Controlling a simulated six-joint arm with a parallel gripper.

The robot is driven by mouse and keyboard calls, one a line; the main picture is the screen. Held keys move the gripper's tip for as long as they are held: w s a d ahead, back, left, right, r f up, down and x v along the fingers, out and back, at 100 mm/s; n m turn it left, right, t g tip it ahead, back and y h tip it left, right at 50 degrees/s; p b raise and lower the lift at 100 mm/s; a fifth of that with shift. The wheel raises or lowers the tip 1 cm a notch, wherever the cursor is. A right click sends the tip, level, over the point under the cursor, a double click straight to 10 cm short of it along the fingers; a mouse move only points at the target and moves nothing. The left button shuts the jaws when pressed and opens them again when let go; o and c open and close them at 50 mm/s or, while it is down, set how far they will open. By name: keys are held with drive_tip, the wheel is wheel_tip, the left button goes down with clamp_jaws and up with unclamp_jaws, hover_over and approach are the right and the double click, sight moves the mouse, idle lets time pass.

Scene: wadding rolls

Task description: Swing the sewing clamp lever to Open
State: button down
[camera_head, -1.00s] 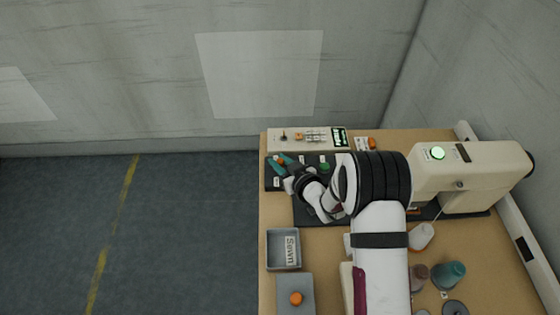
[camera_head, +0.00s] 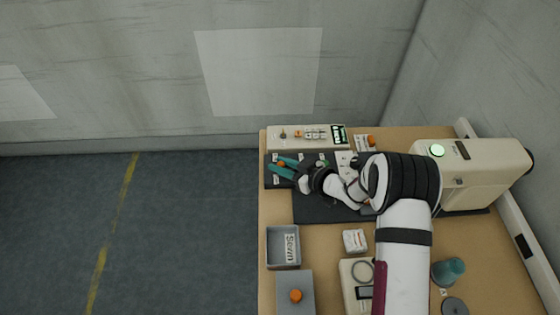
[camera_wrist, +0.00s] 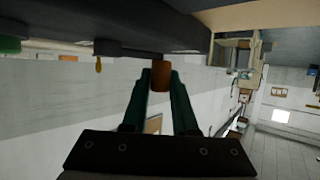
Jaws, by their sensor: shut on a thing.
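The clamp lever shows as a small orange-brown knob (camera_wrist: 161,76) between my teal fingertips in the wrist view. In the head view the orange knob (camera_head: 281,164) lies at the left end of the dark plate (camera_head: 325,209) area, beside white labels too small to read. My gripper (camera_head: 279,167) is shut on this knob, one finger on each side. It also shows in the wrist view (camera_wrist: 160,84). The lever's arm and pivot are not clearly visible. The cream sewing machine (camera_head: 478,165) stands to the right, partly behind my arm.
A cream control panel (camera_head: 300,136) with switches and a lit display stands behind the plate. A grey tray labelled Sewn (camera_head: 276,261) and a grey box with an orange knob (camera_head: 296,297) are at the front left. A teal spool (camera_head: 448,271) stands front right.

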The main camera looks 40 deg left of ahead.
drive_tip(key=shift+s+d+n+g, duration=0.1)
drive_tip(key=shift+d+n+g, duration=0.15)
drive_tip(key=shift+n+g, duration=0.3)
drive_tip(key=shift+s+d+n+g, duration=0.1)
drive_tip(key=shift+d+n+g, duration=0.1)
drive_tip(key=shift+n+g, duration=0.35)
drive_tip(key=c, duration=0.7)
unclamp_jaws()
drive_tip(key=v, duration=1.6)
drive_tip(key=shift+w+a, duration=0.1)
drive_tip(key=shift+w, duration=0.15)
